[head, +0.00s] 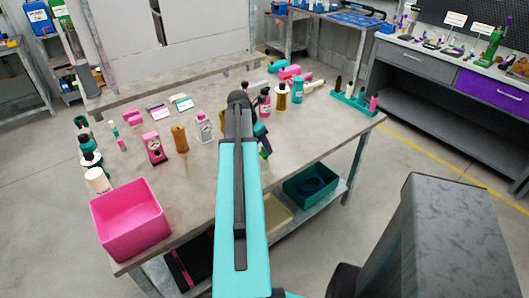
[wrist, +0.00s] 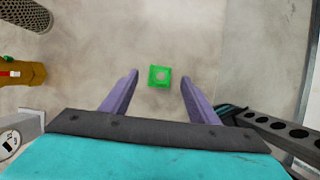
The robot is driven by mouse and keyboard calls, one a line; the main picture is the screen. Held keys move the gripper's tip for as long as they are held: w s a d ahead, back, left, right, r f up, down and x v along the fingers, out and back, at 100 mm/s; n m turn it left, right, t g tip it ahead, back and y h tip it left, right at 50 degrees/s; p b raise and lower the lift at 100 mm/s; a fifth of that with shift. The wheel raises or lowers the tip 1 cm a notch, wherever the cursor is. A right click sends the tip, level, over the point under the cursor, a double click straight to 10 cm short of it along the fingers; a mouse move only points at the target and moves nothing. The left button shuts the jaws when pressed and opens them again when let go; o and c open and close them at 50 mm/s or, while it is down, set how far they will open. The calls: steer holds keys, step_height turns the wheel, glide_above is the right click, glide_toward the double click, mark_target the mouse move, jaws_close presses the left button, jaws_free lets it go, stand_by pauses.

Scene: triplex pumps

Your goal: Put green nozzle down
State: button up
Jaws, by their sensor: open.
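The green nozzle (wrist: 159,76) shows in the wrist view as a small green square with a pale round centre. It appears to rest on the grey table (wrist: 165,30), just beyond the gap between my fingertips. My gripper (wrist: 159,90) is open, with one purple finger on each side of the nozzle and clear space between. Neither finger touches it in this view. In the head view my arm hides the nozzle and most of the gripper.
A pink bin (head: 130,222) stands at the table's front left corner. An amber bottle (head: 180,138) and a white gauge-like item (head: 204,128) stand left of my arm. Several bottles stand to its right, near a teal rack (head: 352,106). Bare tabletop surrounds the nozzle.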

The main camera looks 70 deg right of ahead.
steer(key=shift+p+x, duration=0.5)
steer(key=shift+x, duration=1.35)
steer(key=shift+d, duration=0.1)
steer(key=c, duration=1.2)
steer(key=shift+r, duration=0.15)
steer(key=shift+c, duration=0.2)
steer(key=shift+r+b, duration=0.6)
steer(key=shift+r, duration=0.8)
steer(key=shift+a+r, duration=0.2)
steer(key=s+a+r+b, duration=0.1)
steer(key=a+b, duration=0.3)
steer(key=a, duration=0.9)
steer(key=shift+b, duration=0.75)
